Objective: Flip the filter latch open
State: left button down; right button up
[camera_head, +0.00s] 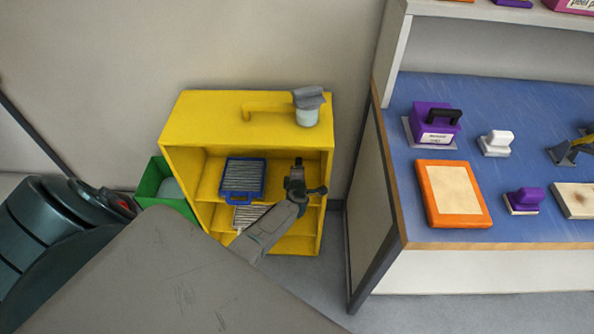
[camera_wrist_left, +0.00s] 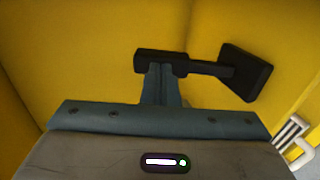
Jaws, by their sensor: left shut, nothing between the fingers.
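My left gripper (camera_head: 295,172) reaches up in front of the open yellow cabinet (camera_head: 182,133). Its fingers are shut and empty. In the left wrist view the closed fingertips (camera_wrist_left: 158,63) are dark against yellow surfaces. A black lever with a flat square paddle (camera_wrist_left: 246,72), which looks like the latch, extends to their right. I cannot tell whether the fingers touch it. In the head view a small dark knob-like part (camera_head: 319,190) shows just right of the gripper. A blue-framed ribbed filter (camera_head: 243,176) stands on the cabinet's shelf, left of the gripper. My right gripper is out of view.
A grey ribbed panel (camera_head: 247,216) lies on the lower shelf, partly behind my arm. A cup with a grey top (camera_head: 307,112) stands on the cabinet. A green bin (camera_head: 152,179) is at left. A blue-topped workbench (camera_head: 468,192) with several items stands at right.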

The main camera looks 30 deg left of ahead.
pick_arm(q)
jog(key=shift+w+a+r, duration=0.25)
jog(key=shift+w, duration=0.05)
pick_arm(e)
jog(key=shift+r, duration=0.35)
pick_arm(q)
jog(key=shift+p, duration=0.3)
